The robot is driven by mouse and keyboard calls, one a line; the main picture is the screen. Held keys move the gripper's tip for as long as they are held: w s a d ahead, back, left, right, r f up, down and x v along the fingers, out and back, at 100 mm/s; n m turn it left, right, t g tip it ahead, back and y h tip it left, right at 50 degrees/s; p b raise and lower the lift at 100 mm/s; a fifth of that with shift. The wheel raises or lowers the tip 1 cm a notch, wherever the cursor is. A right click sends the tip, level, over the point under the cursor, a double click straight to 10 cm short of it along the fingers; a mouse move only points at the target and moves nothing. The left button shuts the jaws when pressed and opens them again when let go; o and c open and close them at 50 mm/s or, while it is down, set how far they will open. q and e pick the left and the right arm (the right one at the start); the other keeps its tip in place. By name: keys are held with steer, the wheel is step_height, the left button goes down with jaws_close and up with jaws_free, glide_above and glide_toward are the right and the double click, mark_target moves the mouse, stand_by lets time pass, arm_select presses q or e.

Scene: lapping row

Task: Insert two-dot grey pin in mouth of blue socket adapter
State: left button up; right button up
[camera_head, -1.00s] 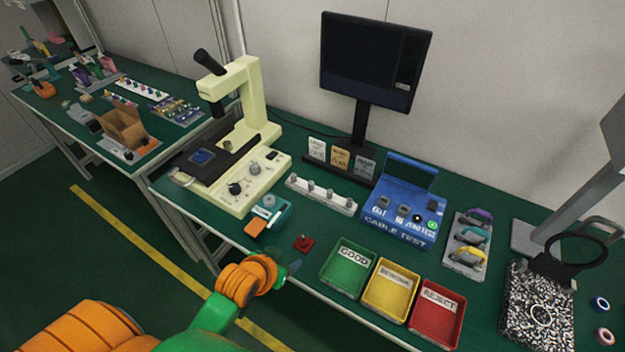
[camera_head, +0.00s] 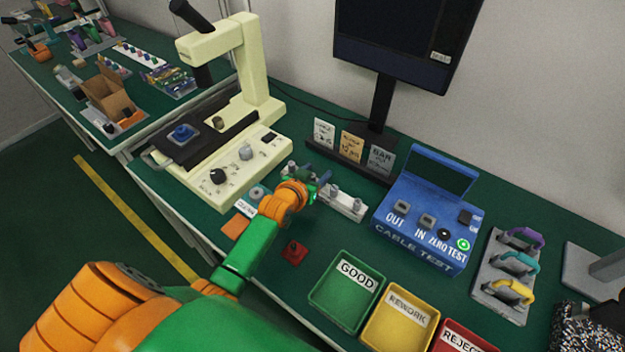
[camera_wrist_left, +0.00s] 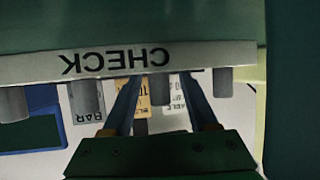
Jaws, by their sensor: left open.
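A white rack (camera_head: 345,203) with several grey pins stands on the green bench; the dots on the pins are too small to tell apart. My left gripper (camera_head: 320,181) is at the rack and hides part of it. In the left wrist view, where the scene is upside down, my left gripper (camera_wrist_left: 160,85) is open, its fingers apart, with one grey pin (camera_wrist_left: 159,90) showing between them. I cannot tell whether that pin has two dots. The blue socket adapter (camera_head: 183,132) sits on the black stage of the cream microscope. My right gripper is not in view.
The cream microscope (camera_head: 240,150) stands left of the rack. A blue cable tester (camera_head: 425,220) is to its right, with card holders (camera_head: 352,147) behind. Green (camera_head: 347,290) and yellow (camera_head: 398,320) trays and a red part (camera_head: 294,252) are in front.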

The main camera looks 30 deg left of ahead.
arm_select(q)
steer(key=shift+w+f, duration=0.2)
steer(key=shift+w, duration=0.15)
steer(key=shift+s+r, duration=0.1)
steer(key=shift+s, duration=0.05)
steer(key=c, duration=0.4)
jaws_close()
